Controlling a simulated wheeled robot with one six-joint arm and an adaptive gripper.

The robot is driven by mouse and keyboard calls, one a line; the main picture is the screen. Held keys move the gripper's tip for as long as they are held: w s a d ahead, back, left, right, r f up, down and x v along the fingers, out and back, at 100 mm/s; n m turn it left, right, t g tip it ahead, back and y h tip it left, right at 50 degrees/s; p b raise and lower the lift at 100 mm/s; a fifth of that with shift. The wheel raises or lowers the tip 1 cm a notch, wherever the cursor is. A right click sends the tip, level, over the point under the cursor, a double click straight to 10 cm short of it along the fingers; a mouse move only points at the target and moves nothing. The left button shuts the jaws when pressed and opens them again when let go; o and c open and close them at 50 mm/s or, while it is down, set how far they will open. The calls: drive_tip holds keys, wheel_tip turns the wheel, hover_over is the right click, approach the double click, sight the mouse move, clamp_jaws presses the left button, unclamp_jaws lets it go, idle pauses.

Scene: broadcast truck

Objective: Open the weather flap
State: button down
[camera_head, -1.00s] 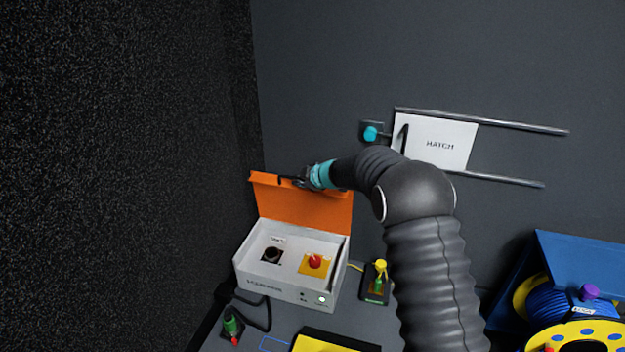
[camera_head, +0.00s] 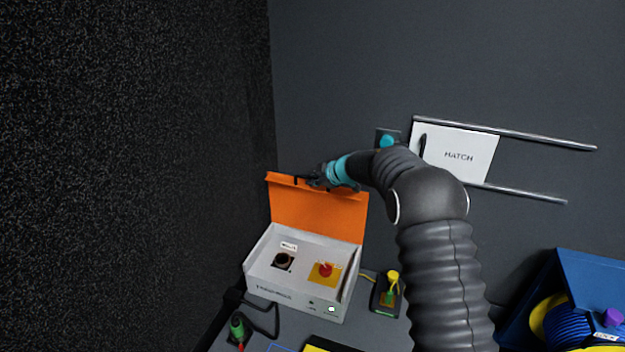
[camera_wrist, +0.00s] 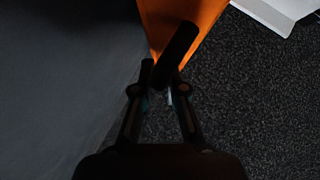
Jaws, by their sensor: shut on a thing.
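The weather flap (camera_head: 318,212) is an orange panel hinged at the back of a white box (camera_head: 297,302). It stands raised, about upright, and the box's inside shows. My gripper (camera_head: 318,178) is at the flap's top edge, left of its middle. In the wrist view my gripper (camera_wrist: 163,85) is shut on a dark bar-shaped handle (camera_wrist: 177,55) beside the orange flap (camera_wrist: 185,22). The fingertips are dark and partly hidden by the handle. Inside the box are a black round socket (camera_head: 284,260) and a red button on a yellow plate (camera_head: 325,271).
A white hatch panel (camera_head: 458,157) between two rails is on the wall at right. A yellow-topped device (camera_head: 387,292) stands right of the box, and a green connector (camera_head: 238,328) lies at front left. A blue case (camera_head: 590,285) is at lower right. A dark speckled wall (camera_head: 130,170) is close at left.

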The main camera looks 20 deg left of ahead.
drive_tip(key=c, duration=1.2)
unclamp_jaws()
drive_tip(key=shift+s+a+r, duration=0.1)
drive_tip(key=shift+a+r, duration=0.15)
drive_tip(key=shift+r, duration=0.1)
drive_tip(key=shift+d+f, duration=0.15)
drive_tip(key=shift+d, duration=0.15)
drive_tip(key=shift+w+d, duration=0.1)
drive_tip(key=shift+w, duration=0.1)
drive_tip(key=v, duration=1.2)
